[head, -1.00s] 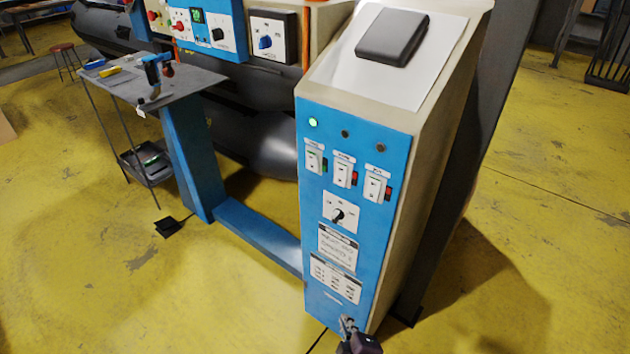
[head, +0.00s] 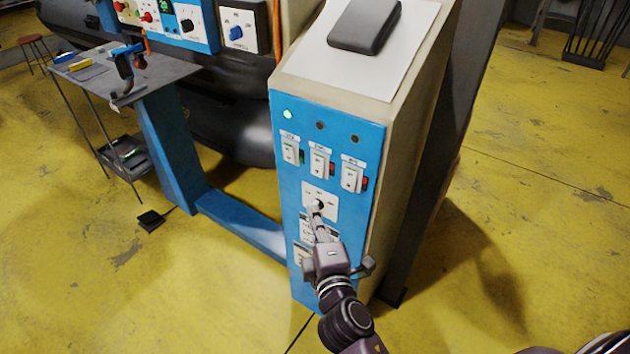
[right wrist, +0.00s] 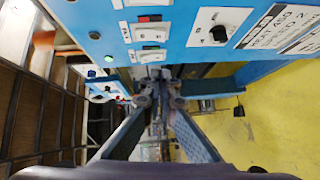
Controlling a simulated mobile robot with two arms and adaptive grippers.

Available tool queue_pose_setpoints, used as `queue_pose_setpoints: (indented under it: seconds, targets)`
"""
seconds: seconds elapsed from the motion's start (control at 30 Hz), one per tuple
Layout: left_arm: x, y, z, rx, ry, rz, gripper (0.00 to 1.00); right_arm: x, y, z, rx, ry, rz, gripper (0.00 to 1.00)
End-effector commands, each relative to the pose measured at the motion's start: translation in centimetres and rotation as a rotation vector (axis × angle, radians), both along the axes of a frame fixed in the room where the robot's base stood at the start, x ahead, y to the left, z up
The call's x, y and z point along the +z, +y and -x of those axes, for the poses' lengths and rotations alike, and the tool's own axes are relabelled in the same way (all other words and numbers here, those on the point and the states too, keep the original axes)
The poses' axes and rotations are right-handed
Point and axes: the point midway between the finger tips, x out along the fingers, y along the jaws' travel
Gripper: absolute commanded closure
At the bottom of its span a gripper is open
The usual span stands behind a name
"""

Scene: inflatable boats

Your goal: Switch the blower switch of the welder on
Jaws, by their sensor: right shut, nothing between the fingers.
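The welder's control cabinet stands in the middle of the head view, with a blue front panel (head: 350,215). Its row of white rocker switches has a left switch (head: 290,149) with green beside it, a middle switch (head: 320,163) and a right switch (head: 352,175) with red beside them. Their labels are too small to read, so I cannot tell which is the blower switch. A black rotary knob (head: 318,203) sits below. My right gripper (head: 316,210) is shut and empty in front of the panel, overlapping the knob area. The right wrist view shows its fingers (right wrist: 159,88) and the knob (right wrist: 218,34). My left gripper is out of view.
A green lamp (head: 288,114) glows above the left switch. A dark box (head: 364,27) lies on the cabinet's sloped top. A small table (head: 125,75) with tools and a black foot pedal (head: 150,220) are at left. The yellow floor (head: 530,230) at right is clear.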

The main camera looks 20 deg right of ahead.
Motion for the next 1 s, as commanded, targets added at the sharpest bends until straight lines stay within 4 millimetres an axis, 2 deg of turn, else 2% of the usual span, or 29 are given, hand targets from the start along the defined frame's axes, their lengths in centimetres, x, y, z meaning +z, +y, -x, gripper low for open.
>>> queue_pose_setpoints:
  seconds: [0.17,0.57,0.7,1.0]
  targets:
    - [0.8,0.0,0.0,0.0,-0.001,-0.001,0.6,0.2,-0.3,-2.3,0.0,-0.002,0.001,1.0]
    - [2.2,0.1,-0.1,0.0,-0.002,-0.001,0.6,-0.6,-1.2,-10.0,0.0,-0.001,-0.001,1.0]
    - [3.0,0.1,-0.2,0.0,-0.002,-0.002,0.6,-0.9,-3.1,-11.1,-0.002,0.001,0.001,1.0]
    - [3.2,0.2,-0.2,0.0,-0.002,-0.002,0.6,-1.3,-4.3,-12.1,-0.001,0.001,-0.001,1.0]
